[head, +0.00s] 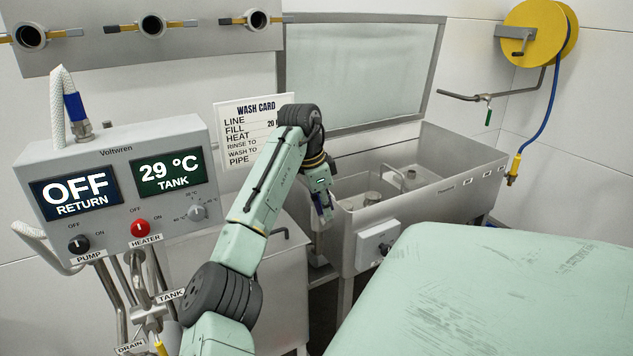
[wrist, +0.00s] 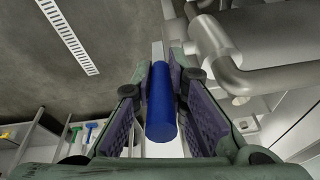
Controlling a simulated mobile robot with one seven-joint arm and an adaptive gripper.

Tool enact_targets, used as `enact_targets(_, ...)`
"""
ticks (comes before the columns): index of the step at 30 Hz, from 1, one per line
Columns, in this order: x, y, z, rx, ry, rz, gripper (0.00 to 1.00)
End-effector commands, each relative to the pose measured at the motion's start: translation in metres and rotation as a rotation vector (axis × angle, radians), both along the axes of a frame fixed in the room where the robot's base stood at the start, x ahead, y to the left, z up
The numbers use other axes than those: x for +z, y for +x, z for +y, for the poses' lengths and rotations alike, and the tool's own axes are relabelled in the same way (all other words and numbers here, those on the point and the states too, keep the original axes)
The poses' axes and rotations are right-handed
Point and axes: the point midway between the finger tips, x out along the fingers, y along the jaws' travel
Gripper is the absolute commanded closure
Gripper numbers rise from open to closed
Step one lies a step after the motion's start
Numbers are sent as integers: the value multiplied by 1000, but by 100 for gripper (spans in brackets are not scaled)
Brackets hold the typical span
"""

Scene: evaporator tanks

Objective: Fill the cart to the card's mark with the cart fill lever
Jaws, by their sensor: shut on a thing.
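My gripper (head: 322,207) hangs down at the front left of the steel sink. Its jaws are shut on a blue cylindrical lever grip (wrist: 161,105), which lies between the two pads in the wrist view. The grip fits the cart fill lever, but I see no label on it. The wash card (head: 236,152) stands behind the control box. The steel tank body (head: 283,285) beside my arm may be the cart. I cannot see any liquid level in it.
The control box (head: 118,150) shows OFF for RETURN and 29 °C for TANK. It has a black pump knob (head: 79,243) and a red heater knob (head: 140,228). The steel sink (head: 440,150) and a pale green surface (head: 490,290) bound the right side. Pipes (wrist: 225,60) run close to the gripper.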

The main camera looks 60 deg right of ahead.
Motion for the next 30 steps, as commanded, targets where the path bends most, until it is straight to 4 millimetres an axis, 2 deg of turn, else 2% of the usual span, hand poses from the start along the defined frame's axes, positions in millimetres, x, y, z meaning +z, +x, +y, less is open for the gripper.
enact_targets(9,3,-2,-10,1,79,-48,100)
enact_targets(25,2,-3,-12,1,92,-58,100)
enact_targets(26,2,-3,-12,1,92,-58,86)
enact_targets(30,2,-2,-12,1,92,-58,77)
